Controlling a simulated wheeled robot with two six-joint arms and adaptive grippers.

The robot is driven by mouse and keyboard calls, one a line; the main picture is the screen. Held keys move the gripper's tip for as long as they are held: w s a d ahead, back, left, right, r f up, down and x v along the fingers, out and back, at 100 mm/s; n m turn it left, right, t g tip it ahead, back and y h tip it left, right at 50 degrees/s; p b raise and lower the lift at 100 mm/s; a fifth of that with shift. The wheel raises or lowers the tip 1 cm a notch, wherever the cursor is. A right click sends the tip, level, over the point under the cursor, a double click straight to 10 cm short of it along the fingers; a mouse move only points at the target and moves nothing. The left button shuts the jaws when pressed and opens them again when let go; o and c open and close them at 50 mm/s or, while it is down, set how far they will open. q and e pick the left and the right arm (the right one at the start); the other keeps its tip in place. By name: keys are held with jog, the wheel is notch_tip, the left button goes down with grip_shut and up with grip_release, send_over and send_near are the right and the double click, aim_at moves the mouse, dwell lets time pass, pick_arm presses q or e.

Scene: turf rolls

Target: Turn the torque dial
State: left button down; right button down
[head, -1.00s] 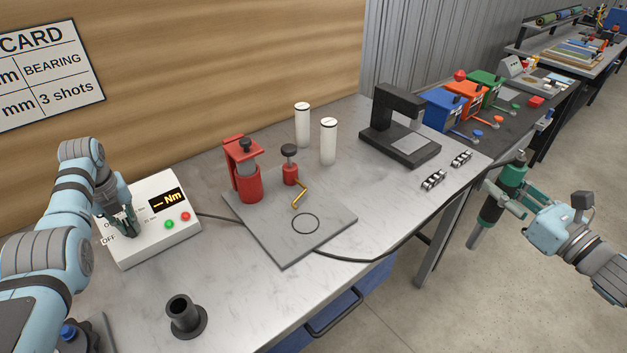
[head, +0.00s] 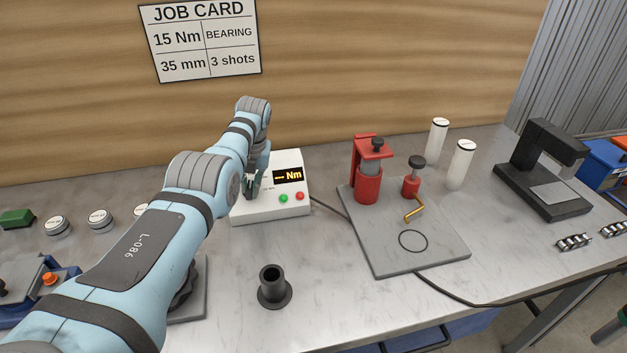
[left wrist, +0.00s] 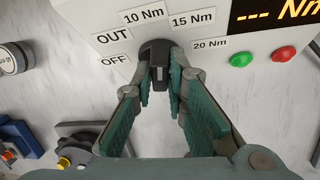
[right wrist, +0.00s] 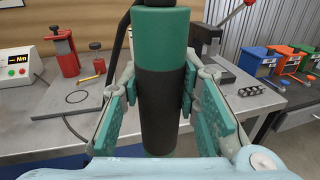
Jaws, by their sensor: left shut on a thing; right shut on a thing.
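The white torque box (head: 290,206) stands against the back wall. Its display (head: 288,176) reads "--- Nm". The black torque dial (left wrist: 158,52) sits among the labels OFF, OUT, 10 Nm, 15 Nm and 20 Nm. My left gripper (head: 252,188) is shut on the dial, with a finger on each side in the left wrist view (left wrist: 160,75). Which label the dial points at is not clear. My right gripper (right wrist: 160,105) is shut on a green and black power driver (right wrist: 160,60), held upright beside the bench. The job card (head: 202,40) reads 15 Nm, bearing, 35 mm, 3 shots.
A grey plate (head: 395,255) carries a red fixture (head: 368,185) and a brass hook (head: 414,208). A black flanged sleeve (head: 272,288) stands in front of the box. White cylinders (head: 460,165) and a black press (head: 545,170) are at right. A cable crosses the bench.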

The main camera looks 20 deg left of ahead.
pick_arm(q)
jog(key=c, duration=1.6)
grip_release()
jog(key=shift+w+r, duration=0.15)
jog(key=v, duration=0.7)
jog(key=shift+d+r, duration=0.2)
jog(key=shift+w, duration=0.1)
